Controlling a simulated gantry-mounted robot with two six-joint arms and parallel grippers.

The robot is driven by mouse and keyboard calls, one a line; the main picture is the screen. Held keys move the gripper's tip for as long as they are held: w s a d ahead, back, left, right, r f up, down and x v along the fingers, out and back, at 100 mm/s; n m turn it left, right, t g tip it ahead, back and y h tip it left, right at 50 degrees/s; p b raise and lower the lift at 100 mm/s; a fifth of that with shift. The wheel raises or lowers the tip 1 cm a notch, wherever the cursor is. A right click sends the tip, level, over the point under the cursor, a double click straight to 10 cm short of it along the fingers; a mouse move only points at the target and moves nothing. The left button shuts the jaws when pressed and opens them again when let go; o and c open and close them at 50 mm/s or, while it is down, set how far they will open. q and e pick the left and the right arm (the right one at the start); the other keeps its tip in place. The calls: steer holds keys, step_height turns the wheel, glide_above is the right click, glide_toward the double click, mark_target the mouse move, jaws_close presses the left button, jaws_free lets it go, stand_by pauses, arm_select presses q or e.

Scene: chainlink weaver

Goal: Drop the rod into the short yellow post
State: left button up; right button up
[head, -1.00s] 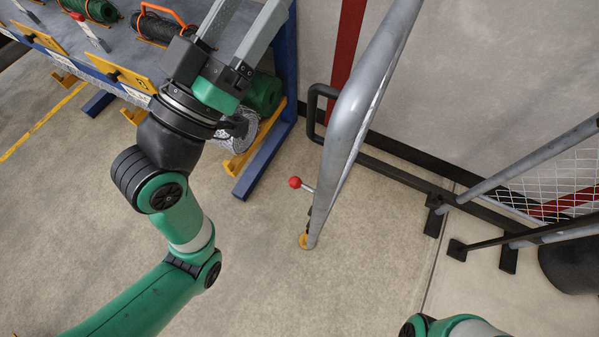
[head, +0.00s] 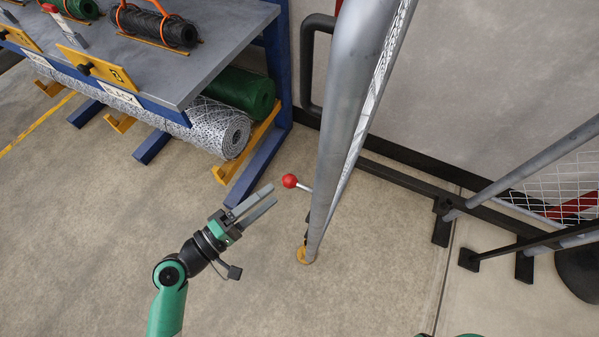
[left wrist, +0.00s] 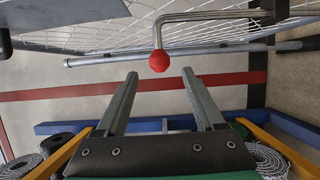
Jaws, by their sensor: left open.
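The rod's handle ends in a red ball (head: 289,181) on a short metal arm at the left side of the grey gate post; the rod itself is mostly hidden along that post. The ball also shows in the left wrist view (left wrist: 159,61), on a bent metal bar (left wrist: 205,15). A short yellow post (head: 304,257) is on the floor at the foot of the gate post, partly covered by it. My left gripper (head: 273,194) is open and empty. Its fingertips point at the ball from the left, just short of it. My right gripper is out of view.
A workbench (head: 208,62) with wire coils stands at the upper left, with a mesh roll (head: 210,128) and a green roll (head: 240,92) below. The tall grey gate frame (head: 340,120) rises right of the ball. The floor left of the gate is clear.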

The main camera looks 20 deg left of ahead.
mark_target(295, 178)
arm_select(q)
steer(key=b+x, duration=0.1)
steer(key=x, duration=0.9)
steer(key=shift+w, duration=0.15)
jaws_close()
steer(key=shift+d, duration=0.1)
stand_by(0.9)
